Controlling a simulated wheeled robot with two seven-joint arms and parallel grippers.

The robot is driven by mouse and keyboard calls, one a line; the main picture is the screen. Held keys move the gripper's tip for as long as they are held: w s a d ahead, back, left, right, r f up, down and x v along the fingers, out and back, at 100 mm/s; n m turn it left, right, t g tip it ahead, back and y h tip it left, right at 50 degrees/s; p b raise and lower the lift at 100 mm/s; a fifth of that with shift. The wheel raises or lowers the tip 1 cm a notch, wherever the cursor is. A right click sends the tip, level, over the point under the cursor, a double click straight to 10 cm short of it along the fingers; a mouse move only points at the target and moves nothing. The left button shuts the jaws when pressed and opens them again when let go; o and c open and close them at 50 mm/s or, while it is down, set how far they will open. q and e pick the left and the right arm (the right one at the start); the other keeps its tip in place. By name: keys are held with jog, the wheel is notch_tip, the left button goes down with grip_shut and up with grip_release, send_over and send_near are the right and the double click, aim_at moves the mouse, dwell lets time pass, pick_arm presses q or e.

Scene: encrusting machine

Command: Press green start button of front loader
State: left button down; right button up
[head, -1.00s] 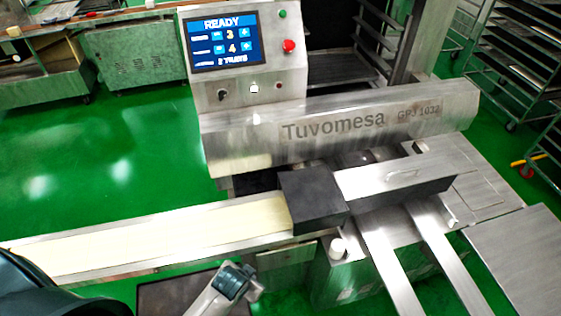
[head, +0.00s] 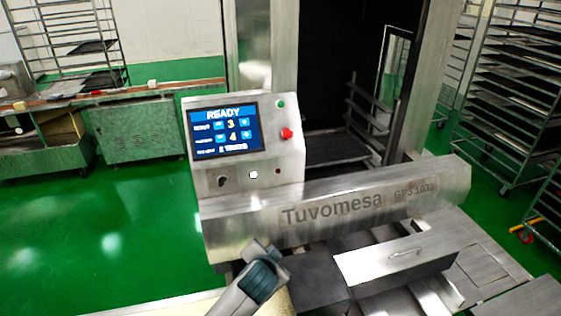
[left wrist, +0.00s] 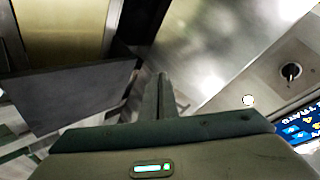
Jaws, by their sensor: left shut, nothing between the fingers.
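The green start button (head: 280,104) is small and round, at the top right of the machine's control panel (head: 240,178), above a red mushroom button (head: 286,133). The screen (head: 225,131) reads READY. My left gripper (head: 257,248) is shut and empty, in front of the machine's lower housing, below the panel and well apart from the green button. In the left wrist view its closed fingers (left wrist: 160,97) point forward. My right gripper is not in view.
The Tuvomesa housing (head: 335,205) spans the centre, with a metal box cover (head: 395,257) and dark block (head: 308,275) below it. Tray racks (head: 520,110) stand at right. Green floor (head: 110,235) lies open at left.

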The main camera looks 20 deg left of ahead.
pick_arm(q)
jog(key=w+r+m+t+y, duration=0.2)
jog(key=w+r+t, duration=0.2)
jog(key=w+r, duration=1.1)
jog(key=m+t+y, duration=0.2)
jog(key=t, duration=0.2)
send_near(283, 105)
notch_tip(283, 105, up, 9)
jog(key=d, duration=0.2)
jog(key=shift+s+d+f+p, duration=0.2)
jog(key=shift+s+p, duration=0.1)
jog(key=shift+p, duration=0.1)
jog(key=w+a+f+b, duration=0.1)
jog(key=w+f+b, duration=0.1)
jog(key=w+a+f+b, duration=0.2)
jog(key=shift+w+a+f+b, duration=0.15)
jog(key=shift+w+f+b, duration=0.05)
jog(key=shift+w+b, duration=0.2)
jog(key=shift+w+a+f+b, duration=0.35)
jog(key=shift+w+a+b, duration=0.05)
jog(key=shift+w+b, duration=0.15)
jog(key=shift+w+a+f+b, duration=0.15)
jog(key=shift+w+f+b, duration=0.05)
jog(key=shift+w+b, duration=0.1)
